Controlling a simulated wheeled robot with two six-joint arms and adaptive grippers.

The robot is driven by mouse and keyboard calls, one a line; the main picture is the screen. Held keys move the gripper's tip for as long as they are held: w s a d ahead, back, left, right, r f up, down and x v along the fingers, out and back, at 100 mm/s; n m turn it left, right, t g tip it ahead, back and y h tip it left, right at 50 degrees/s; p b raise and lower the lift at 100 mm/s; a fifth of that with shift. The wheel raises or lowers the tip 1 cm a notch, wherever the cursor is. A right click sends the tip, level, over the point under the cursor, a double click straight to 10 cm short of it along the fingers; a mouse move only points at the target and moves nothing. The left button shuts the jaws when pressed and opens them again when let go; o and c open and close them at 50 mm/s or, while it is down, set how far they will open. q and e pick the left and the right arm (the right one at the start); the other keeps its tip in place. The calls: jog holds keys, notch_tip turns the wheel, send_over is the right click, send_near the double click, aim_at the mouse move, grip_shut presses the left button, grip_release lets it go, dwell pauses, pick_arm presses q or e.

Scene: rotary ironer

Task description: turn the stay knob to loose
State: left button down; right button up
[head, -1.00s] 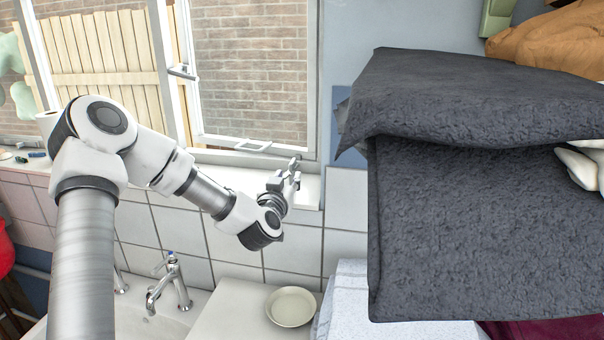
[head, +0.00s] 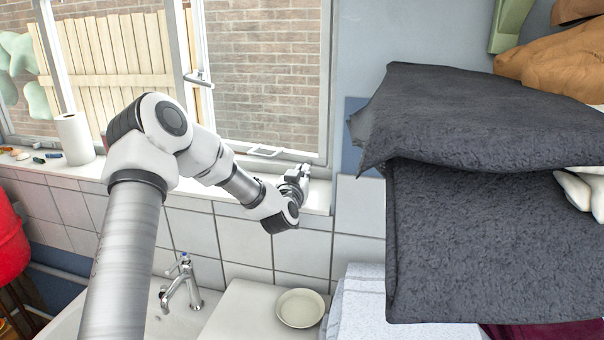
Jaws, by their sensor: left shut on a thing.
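My left gripper (head: 302,171) is at the lower right corner of the open window, just above the white sill (head: 318,196). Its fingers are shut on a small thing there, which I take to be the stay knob. The fingers hide the knob, so its shape and how far it is turned cannot be seen. The window's frame (head: 324,90) stands right behind the gripper, and a pale handle (head: 265,151) is on its lower rail, left of the gripper. My right gripper is not in view.
A dark grey folded cloth (head: 480,240) fills the right side. Below the sill are a tap (head: 181,282), a sink and a pale bowl (head: 299,308) on a counter. A paper roll (head: 74,138) stands on the sill at left. The tiled wall below the gripper is clear.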

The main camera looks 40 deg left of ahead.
pick_arm(q)
jog(key=n+g+y, duration=0.1)
jog(key=n+y+b, duration=0.1)
jog(key=shift+w+d+f+g+y, duration=0.1)
jog(key=shift+w+d+g+y, duration=0.1)
jog(key=shift+d+g+y, duration=0.15)
jog(key=n+g+y, duration=0.2)
jog(key=g, duration=0.1)
jog(key=shift+w+n+y, duration=0.15)
jog(key=shift+n+y, duration=0.15)
jog(key=shift+y, duration=0.05)
